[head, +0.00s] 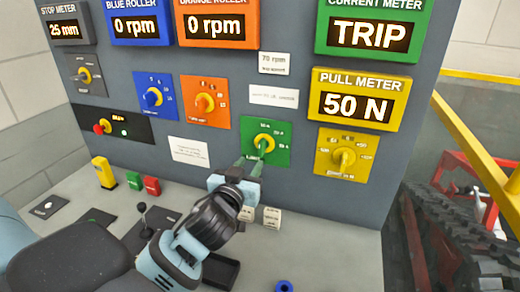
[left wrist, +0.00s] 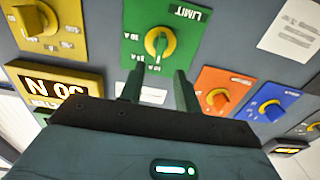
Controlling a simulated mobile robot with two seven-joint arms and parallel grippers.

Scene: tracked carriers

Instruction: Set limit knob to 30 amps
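The limit knob (head: 264,143) is a green handle on a yellow dial on a green panel (head: 283,158). The wrist view shows the knob (left wrist: 158,42) upside down under the LIMIT label, its handle nearly upright there. Some scale marks are readable there, including 10 A; the exact setting is unclear. My left gripper (head: 255,165) is just in front of the panel, below the knob. In the left wrist view its two green fingers (left wrist: 159,72) are apart with nothing between them, and the knob lies beyond the tips. My right gripper is not in view.
The current meter (head: 367,36) reads TRIP; the pull meter (head: 357,104) reads 50 N. A yellow knob (head: 343,158) is right of the limit panel, an orange one (head: 204,103) left. A joystick (head: 143,210) and small blocks stand on the desk below.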

